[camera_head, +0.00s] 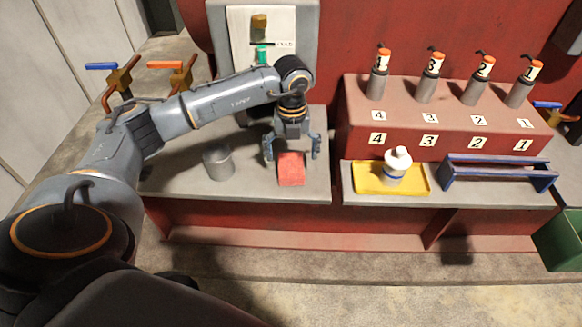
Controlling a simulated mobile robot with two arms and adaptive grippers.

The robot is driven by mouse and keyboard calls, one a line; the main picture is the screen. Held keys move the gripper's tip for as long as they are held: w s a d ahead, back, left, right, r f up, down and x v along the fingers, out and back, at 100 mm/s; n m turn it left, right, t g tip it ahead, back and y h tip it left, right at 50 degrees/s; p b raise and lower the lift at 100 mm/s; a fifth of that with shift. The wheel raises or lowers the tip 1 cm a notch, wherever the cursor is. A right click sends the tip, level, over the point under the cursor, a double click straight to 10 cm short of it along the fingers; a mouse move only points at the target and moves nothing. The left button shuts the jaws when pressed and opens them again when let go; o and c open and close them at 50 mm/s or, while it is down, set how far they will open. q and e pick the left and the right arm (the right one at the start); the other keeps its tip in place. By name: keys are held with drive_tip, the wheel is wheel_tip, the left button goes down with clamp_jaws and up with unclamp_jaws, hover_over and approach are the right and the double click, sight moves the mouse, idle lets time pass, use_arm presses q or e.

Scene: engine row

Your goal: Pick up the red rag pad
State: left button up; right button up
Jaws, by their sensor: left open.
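The red rag pad (291,170) lies on the grey left shelf (316,190) in front of the red machine, as a small red block. My left gripper (291,153) is just above and behind the pad, with its fingers spread to the left and right of it. The gripper is open, and nothing shows held between its fingers. Whether a finger touches the pad cannot be told. My right gripper is not in view.
A grey metal cup (218,163) stands left of the pad. To the right are a yellow tray (361,187) with a white bottle (397,165), and a blue rack (498,173). Several numbered cylinders stand on the red ledge. A green bin (560,240) is at far right.

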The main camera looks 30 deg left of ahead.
sight(291, 167)
use_arm(q)
drive_tip(key=f, duration=0.3)
drive_tip(key=f+p, duration=0.1)
drive_tip(key=f, duration=0.1)
drive_tip(key=shift+w+a, duration=0.2)
drive_tip(key=shift+a, duration=0.05)
drive_tip(key=c, duration=1.2)
